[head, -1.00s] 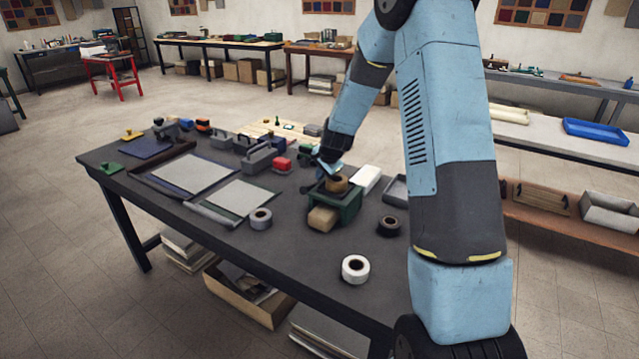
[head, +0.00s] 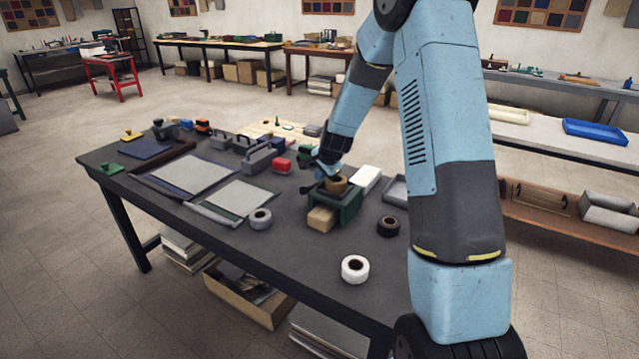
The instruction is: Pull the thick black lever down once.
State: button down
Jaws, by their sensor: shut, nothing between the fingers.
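A dark green device (head: 349,207) stands on the dark table, with a tan roll (head: 338,184) at its top and a tan block (head: 321,218) at its front. A small black part (head: 305,189), which may be the thick black lever, shows at the device's left side; its shape and angle are too small to tell. My gripper (head: 322,178) is shut and empty, pointing down just above the device's back left, beside the tan roll. Its fingertips are small and partly hidden, so I cannot tell whether they touch the black part.
The table (head: 300,248) also holds a grey tape roll (head: 260,219), a black roll (head: 388,226), a white roll (head: 355,268), a white block (head: 366,179) and a red block (head: 282,165). Flat grey boards lie to the left.

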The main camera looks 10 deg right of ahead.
jog(key=shift+s+a+f, duration=0.4)
jog(key=shift+f, duration=0.15)
jog(key=shift+s+a+f, duration=0.35)
jog(key=shift+f, duration=0.2)
dwell(0.6)
jog(key=shift+r, duration=0.1)
jog(key=shift+w+d+r, duration=0.15)
jog(key=shift+r, duration=0.3)
jog(key=shift+w+d+r, duration=0.1)
jog(key=shift+d, duration=0.1)
jog(key=shift+w+d+r, duration=0.15)
jog(key=shift+w+r, duration=0.1)
jog(key=shift+r, duration=0.2)
jog(key=shift+w+d+r, duration=0.2)
jog(key=shift+d+r, duration=0.05)
jog(key=shift+r, duration=0.5)
jog(key=shift+w+d+r, duration=0.25)
jog(key=shift+r, duration=0.45)
jog(key=shift+w+d+r, duration=0.2)
jog(key=shift+d+r, duration=0.05)
jog(key=shift+r, duration=0.5)
